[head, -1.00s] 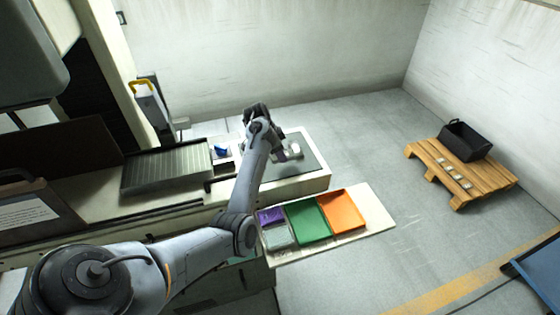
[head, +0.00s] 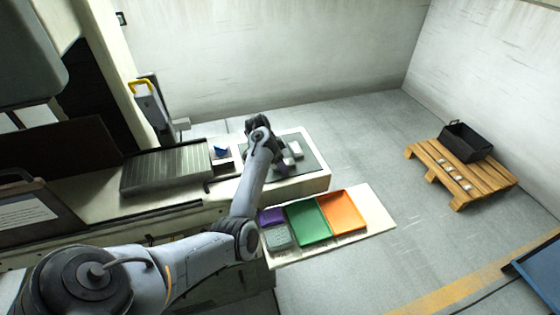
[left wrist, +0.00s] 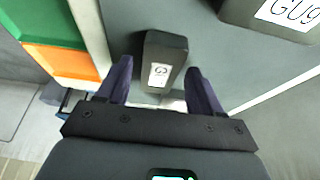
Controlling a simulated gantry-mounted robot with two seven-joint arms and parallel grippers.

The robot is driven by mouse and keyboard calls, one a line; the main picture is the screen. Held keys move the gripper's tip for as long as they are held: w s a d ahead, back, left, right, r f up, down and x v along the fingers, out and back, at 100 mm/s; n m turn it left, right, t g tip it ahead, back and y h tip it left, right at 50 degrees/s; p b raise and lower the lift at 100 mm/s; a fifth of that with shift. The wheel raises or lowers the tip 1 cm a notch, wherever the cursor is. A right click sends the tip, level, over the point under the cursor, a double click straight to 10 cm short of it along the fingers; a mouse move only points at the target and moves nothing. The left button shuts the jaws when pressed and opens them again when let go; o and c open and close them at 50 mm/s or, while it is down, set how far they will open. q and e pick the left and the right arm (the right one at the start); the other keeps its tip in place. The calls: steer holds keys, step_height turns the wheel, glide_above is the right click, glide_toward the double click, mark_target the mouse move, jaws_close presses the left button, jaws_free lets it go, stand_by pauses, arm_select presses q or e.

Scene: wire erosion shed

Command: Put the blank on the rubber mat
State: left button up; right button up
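A dark grey block with a small white label (left wrist: 165,62), which I take to be the blank, rests on the grey rubber mat (left wrist: 215,55) in the left wrist view. The mat also shows in the head view (head: 314,163) on the machine's near-right ledge. My left gripper (left wrist: 160,75) is open, with its purple fingers on either side of the block and gaps showing beside it. In the head view the left gripper (head: 284,168) is low over the mat, and the arm partly hides it. My right gripper is not in view.
A second labelled block (left wrist: 268,14) sits close by at the upper right of the wrist view. Purple, green (head: 309,222) and orange (head: 343,212) trays lie on a white board nearby. A black crate (head: 467,142) stands on a pallet (head: 430,159) at right.

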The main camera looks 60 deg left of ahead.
arm_select(q)
steer(key=shift+r, duration=0.1)
steer(key=p+v, duration=0.2)
steer(key=v, duration=1)
steer(key=s+d+f+y, duration=0.1)
steer(key=d+f, duration=0.1)
steer(key=s+d+f+g+y, duration=0.1)
steer(key=d+f, duration=0.1)
steer(key=s+d+f+y, duration=0.1)
steer(key=d+f, duration=0.1)
steer(key=shift+d+g, duration=0.2)
steer(key=shift+g, duration=0.1)
steer(key=shift+y, duration=0.5)
steer(key=s+d+f, duration=0.2)
steer(key=d, duration=0.2)
steer(key=s+d+f, duration=0.2)
steer(key=d, duration=0.3)
steer(key=s+d+f, duration=0.2)
steer(key=d, duration=0.3)
steer(key=shift+d+f, duration=0.1)
steer(key=shift+f, duration=0.15)
steer(key=s+d+h, duration=0.1)
steer(key=s+d, duration=0.5)
steer(key=d, duration=0.3)
steer(key=s+d+f+n+t+h, duration=0.1)
steer(key=s+d+h, duration=0.1)
steer(key=s+d, duration=0.5)
steer(key=d, duration=0.3)
steer(key=shift+d, duration=0.3)
